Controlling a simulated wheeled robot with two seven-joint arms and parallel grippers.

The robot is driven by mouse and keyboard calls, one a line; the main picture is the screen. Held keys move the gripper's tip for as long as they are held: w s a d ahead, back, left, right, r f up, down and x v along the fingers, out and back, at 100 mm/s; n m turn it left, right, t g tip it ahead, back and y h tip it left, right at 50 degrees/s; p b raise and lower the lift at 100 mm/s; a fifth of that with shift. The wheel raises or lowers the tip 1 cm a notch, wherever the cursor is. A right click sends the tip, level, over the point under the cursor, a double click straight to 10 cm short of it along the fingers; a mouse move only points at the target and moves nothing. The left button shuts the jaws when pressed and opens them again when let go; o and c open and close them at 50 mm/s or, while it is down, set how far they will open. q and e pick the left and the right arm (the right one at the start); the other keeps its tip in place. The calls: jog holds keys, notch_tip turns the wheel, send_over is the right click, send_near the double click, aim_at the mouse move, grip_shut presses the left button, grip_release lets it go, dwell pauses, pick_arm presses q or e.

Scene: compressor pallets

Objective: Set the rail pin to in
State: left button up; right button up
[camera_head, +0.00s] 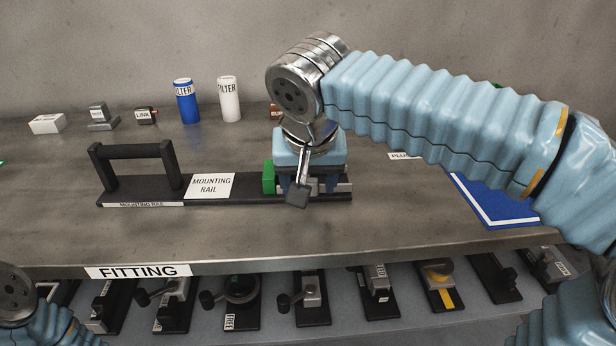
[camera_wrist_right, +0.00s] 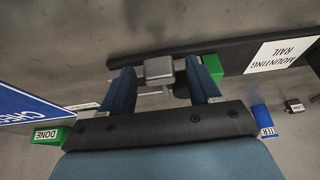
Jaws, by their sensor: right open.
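The mounting rail (camera_head: 228,195) is a long black bar on the table with a white "MOUNTING RAIL" plate and a black handle at its left end. At its right end are a green block (camera_head: 268,177) and a grey metal pin (camera_head: 344,187), partly hidden by my right gripper (camera_head: 306,186). In the right wrist view, my right gripper (camera_wrist_right: 161,72) is open, with its two blue fingers on either side of the pin's grey block (camera_wrist_right: 158,70). The green block (camera_wrist_right: 212,68) is just beyond one finger. Contact with the pin cannot be told. My left gripper is out of view.
A blue filter (camera_head: 186,102) and a white filter (camera_head: 229,99) stand at the back, left of my arm. Small labelled parts (camera_head: 102,117) lie further left. A blue mat (camera_head: 490,200) lies at right. Several fixtures line the lower shelf (camera_head: 345,335). The front tabletop is clear.

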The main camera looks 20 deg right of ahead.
jog(key=p+v, duration=0.2)
jog(key=v, duration=1.1)
jog(key=shift+s+r, duration=0.2)
jog(key=shift+r, duration=0.2)
